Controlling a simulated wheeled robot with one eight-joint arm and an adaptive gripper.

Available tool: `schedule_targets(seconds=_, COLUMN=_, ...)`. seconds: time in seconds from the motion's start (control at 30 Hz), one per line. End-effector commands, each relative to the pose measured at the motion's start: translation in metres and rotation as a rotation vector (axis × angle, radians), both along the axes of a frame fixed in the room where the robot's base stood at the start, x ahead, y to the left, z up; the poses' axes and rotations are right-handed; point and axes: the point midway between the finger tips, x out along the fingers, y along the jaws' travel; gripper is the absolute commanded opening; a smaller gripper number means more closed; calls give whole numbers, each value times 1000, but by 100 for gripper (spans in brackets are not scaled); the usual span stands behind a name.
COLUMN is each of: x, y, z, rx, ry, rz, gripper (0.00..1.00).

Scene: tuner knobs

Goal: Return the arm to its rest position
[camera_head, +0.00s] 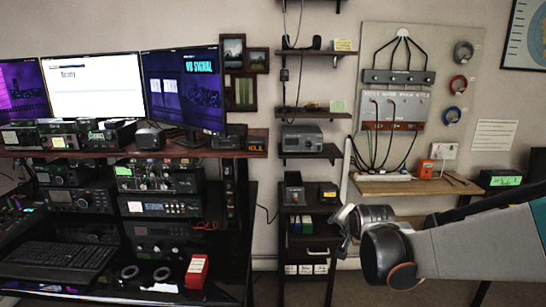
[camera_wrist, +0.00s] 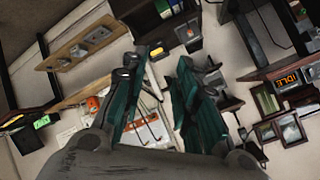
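My gripper (camera_head: 350,222) is at the right of the head view, at the end of my arm coming in from the right edge. It is in the air in front of the dark shelf unit and the wooden side bench. In the wrist view, the two dark green fingers of my gripper (camera_wrist: 155,95) stand apart with a gap between them. Nothing is held in the gap; only the room's background shows through it. The fingertips touch nothing that I can see. The rest of my arm is mostly outside the head view.
A desk with monitors (camera_head: 95,92) and stacked radio equipment (camera_head: 160,178) stands at the left. A narrow shelf unit (camera_head: 306,222) is in the middle. A wooden bench (camera_head: 400,187) with an orange meter (camera_head: 426,169) is behind my gripper, below a wall panel (camera_head: 395,106) with cables.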

Motion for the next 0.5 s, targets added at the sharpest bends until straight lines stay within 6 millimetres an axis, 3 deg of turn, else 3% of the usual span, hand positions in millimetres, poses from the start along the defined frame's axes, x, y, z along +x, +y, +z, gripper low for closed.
schedule_targets(seconds=0.2, x=-70, y=0, z=27, rx=-121, ry=72, rz=90, gripper=28)
schedule_targets(seconds=0.5, x=-169, y=0, z=41, rx=-278, ry=170, rz=231, gripper=28)
